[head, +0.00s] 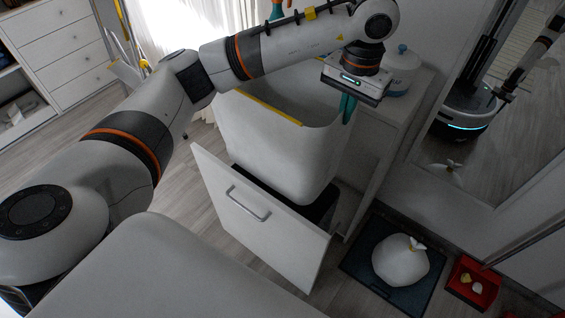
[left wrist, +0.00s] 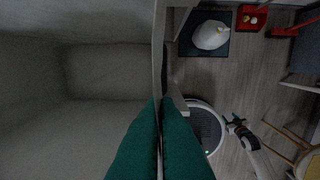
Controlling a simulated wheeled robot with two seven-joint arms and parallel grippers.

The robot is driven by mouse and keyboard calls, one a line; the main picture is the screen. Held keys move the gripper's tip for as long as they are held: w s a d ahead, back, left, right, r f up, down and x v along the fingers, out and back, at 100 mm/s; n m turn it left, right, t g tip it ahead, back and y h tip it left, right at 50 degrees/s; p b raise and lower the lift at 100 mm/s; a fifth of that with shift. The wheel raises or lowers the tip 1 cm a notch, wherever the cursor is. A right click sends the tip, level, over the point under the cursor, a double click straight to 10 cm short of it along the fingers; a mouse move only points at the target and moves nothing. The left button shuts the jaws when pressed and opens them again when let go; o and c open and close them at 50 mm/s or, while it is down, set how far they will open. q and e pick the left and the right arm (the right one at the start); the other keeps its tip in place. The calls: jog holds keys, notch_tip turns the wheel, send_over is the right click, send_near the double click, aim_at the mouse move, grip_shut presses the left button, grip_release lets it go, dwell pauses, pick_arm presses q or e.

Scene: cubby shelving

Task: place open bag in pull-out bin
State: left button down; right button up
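The open bag (head: 275,150) is large and white with a yellow strip along its rim. It stands upright over the pull-out bin (head: 260,215), whose white front with a metal handle is pulled out. The bag's lower end is near the bin's dark opening; how deep it sits is hidden. My left gripper (head: 347,108) has green fingers at the bag's right rim. In the left wrist view, the fingers (left wrist: 159,125) close on either side of the bag's wall, with the empty bag interior (left wrist: 105,72) at left.
A tied white bag (head: 400,262) lies on a dark mat (head: 362,277) right of the bin. Beside it is a red tray (head: 472,292) with small items. A white-and-blue canister (head: 400,68) stands on the cabinet top. A mirror at right reflects my body. Drawers (head: 60,50) stand far left.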

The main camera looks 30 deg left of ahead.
aim_at(338, 145)
pick_arm(q)
notch_tip(338, 145, down, 9)
jog(key=b, duration=0.7)
pick_arm(e)
jog(key=w, duration=0.5)
pick_arm(q)
jog(key=shift+f, duration=0.2)
jog(key=shift+f+b, duration=0.3)
jog(key=shift+f, duration=0.05)
notch_tip(338, 145, down, 27)
jog(key=b, duration=0.2)
jog(key=shift+f, duration=0.15)
pick_arm(e)
jog(key=w+a+r+t, duration=0.1)
jog(key=w+r, duration=0.2)
jog(key=r, duration=0.6)
pick_arm(q)
jog(key=shift+b, duration=0.35)
pick_arm(e)
jog(key=shift+r, duration=0.3)
